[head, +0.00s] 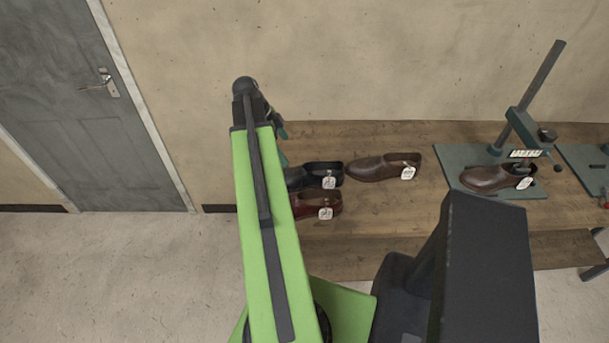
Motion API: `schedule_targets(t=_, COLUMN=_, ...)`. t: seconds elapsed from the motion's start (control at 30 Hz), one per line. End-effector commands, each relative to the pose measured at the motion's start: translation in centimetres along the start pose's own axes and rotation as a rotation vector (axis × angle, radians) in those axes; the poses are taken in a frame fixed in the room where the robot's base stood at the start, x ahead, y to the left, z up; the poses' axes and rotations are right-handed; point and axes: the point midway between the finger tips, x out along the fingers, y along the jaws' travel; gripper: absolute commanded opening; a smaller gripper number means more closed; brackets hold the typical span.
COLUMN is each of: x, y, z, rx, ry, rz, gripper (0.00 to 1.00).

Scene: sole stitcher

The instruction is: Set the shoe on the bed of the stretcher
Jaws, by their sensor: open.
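A green machine with a tall slanted post (543,80), which looks like the stretcher, stands on the wooden bench at the right. A dark brown shoe (484,178) with a white tag sits on its flat green bed (462,156), under the machine's head. A brown shoe (375,168), a black shoe (310,176) and a dark red shoe (304,206), each tagged, lie on the bench to the left. My gripper (281,132) is open beyond the end of my green arm, above the bench's left end, behind the black shoe. My arm partly hides it.
The wooden bench (440,215) runs along the wall, with bare wood between the brown shoe and the machine. A second green device (588,170) is cut off at the right edge. A grey door (75,90) is at the left. Open floor (120,270) lies before it.

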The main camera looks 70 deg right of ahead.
Motion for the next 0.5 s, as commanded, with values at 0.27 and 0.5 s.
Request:
schedule_targets(t=0.27, x=1.6, y=0.0, z=-0.3, rx=0.026, ry=0.003, rz=0.003, gripper=1.0)
schedule_targets(t=0.5, x=6.7, y=0.0, z=0.0, rx=0.024, ry=0.002, rz=0.003, gripper=1.0)
